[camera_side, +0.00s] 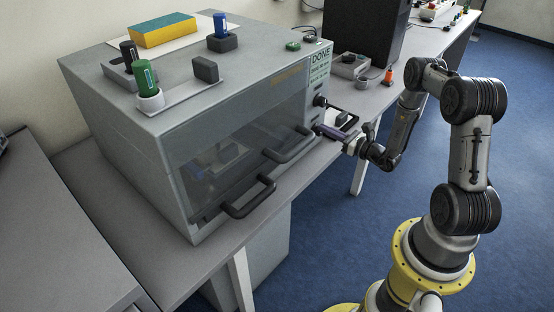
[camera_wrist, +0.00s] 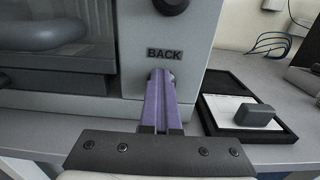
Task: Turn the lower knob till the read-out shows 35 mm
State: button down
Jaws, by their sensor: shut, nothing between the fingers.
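The grey test cabinet (camera_side: 170,150) has a green read-out (camera_side: 320,62) at its top right; it says DONE, and the smaller lines are too small to read. A dark knob (camera_side: 320,101) sits on the right front strip, and a dark knob also shows at the top of the wrist view (camera_wrist: 171,4). Below it is the label BACK (camera_wrist: 164,54). My gripper (camera_side: 322,129) has its purple fingers shut and empty, pointing at the panel just under that label (camera_wrist: 161,74). The fingers cover that spot, so I cannot make out a lower knob or tell whether they touch.
Two dark bar handles (camera_side: 248,200) (camera_side: 290,145) stick out from the cabinet front, left of my gripper. A black-edged tray (camera_wrist: 207,120) with a grey block (camera_wrist: 254,116) lies right of the cabinet. Pens, holders and a sponge (camera_side: 163,30) stand on top.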

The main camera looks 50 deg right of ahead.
jog(key=shift+d+f, duration=0.15)
jog(key=shift+d, duration=0.4)
jog(key=shift+d+f, duration=0.1)
jog(key=shift+d, duration=0.05)
dwell(0.5)
jog(key=shift+d+r, duration=0.2)
jog(key=shift+r, duration=0.15)
jog(key=s, duration=0.6)
jog(key=shift+r, duration=0.15)
jog(key=shift+w+a, duration=0.45)
jog(key=shift+w, duration=0.55)
jog(key=shift+w+a, duration=0.45)
jog(key=shift+w, duration=0.55)
jog(key=shift+w+a, duration=0.45)
jog(key=shift+w, duration=0.55)
